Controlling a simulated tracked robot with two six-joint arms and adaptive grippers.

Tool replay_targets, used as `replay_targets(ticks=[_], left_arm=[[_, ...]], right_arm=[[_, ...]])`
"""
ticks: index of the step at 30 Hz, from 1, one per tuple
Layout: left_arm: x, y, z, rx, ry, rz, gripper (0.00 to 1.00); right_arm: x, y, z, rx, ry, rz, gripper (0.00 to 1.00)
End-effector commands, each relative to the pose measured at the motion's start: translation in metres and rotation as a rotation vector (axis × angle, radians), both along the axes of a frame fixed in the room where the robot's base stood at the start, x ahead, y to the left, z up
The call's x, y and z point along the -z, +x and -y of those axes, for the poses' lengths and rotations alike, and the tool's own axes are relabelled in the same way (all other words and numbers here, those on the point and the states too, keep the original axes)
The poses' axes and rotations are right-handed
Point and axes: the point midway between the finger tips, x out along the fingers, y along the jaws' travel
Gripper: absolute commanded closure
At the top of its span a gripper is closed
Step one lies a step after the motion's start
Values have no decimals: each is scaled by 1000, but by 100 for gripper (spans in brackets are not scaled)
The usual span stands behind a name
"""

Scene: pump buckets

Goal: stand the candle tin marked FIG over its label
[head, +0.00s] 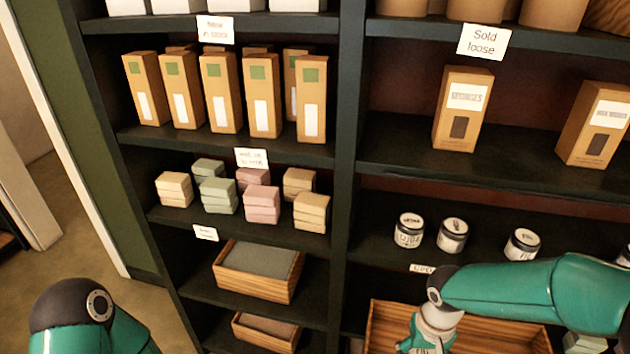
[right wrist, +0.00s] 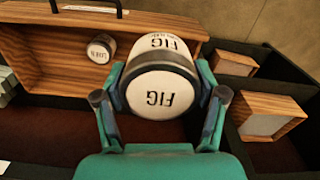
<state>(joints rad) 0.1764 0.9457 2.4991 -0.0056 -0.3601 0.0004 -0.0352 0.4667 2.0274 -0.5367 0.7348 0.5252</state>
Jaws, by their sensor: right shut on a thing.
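My right gripper (right wrist: 160,72) is shut on the candle tin marked FIG (right wrist: 158,105), a white tin with a dark band, in the right wrist view. FIG shows on its face and again at its upper edge. In the head view my right gripper (head: 430,335) is at the bottom, in front of a wooden crate (head: 385,325), with part of the tin below it. Several tins stand on the shelf above: a left one (head: 409,231), a second (head: 453,236) and a third (head: 522,244). Their small lettering is hard to read. I cannot make out a FIG shelf label. My left gripper is out of view.
A white shelf label (head: 422,268) is partly covered by my right arm. In the right wrist view another tin (right wrist: 101,47) lies in the wooden crate (right wrist: 35,45). Dark shelf shows between the tins.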

Motion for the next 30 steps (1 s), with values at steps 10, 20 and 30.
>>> replay_targets(ticks=[10, 20, 30], left_arm=[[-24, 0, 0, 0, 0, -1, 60], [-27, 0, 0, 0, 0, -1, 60], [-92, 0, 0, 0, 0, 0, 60]], right_arm=[[-2, 55, -12, -60, 0, 1, 71], [-6, 57, -12, -71, 0, 1, 71], [-73, 57, -13, -71, 0, 2, 71]])
